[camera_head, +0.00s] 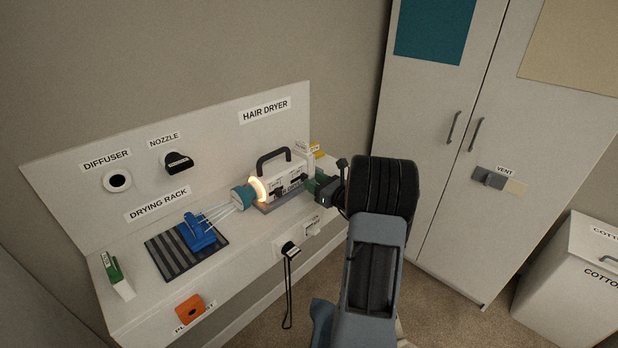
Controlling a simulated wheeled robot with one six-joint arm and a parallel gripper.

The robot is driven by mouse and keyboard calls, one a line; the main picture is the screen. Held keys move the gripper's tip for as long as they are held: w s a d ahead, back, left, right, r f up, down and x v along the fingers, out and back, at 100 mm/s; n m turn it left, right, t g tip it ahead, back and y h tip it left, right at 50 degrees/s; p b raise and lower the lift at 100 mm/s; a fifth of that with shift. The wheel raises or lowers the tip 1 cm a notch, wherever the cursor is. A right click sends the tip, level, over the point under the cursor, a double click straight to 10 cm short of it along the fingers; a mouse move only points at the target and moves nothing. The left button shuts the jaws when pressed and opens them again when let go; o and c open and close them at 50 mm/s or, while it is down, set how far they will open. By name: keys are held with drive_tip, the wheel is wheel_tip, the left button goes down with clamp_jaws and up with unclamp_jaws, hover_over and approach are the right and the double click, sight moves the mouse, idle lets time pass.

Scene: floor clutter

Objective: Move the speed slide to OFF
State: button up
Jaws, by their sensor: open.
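The hair dryer (287,184) is a pale box with a dark carrying handle, standing on the white counter. Small dark controls (279,191) show on its front face; their lettering is too small to read, so I cannot tell which is the speed slide or its setting. Its teal nozzle end (243,196) points left, with an orange glow behind it and pale streaks coming out. My gripper (322,190) is open, close to the right end of the dryer. My wrist and the gripper hide part of that end, and contact cannot be made out.
A blue object (198,232) lies on the striped drying rack (160,262). A green-and-white item (115,273) stands at the counter's left end. An orange block (189,308) and a corded dark plug (290,248) are on the front. A tall cabinet (431,130) stands right.

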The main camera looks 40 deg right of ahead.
drive_tip(key=shift+w+a, duration=0.15)
drive_tip(key=shift+w, duration=0.6)
drive_tip(key=shift+w+a, duration=0.1)
drive_tip(key=shift+w, duration=0.65)
clamp_jaws()
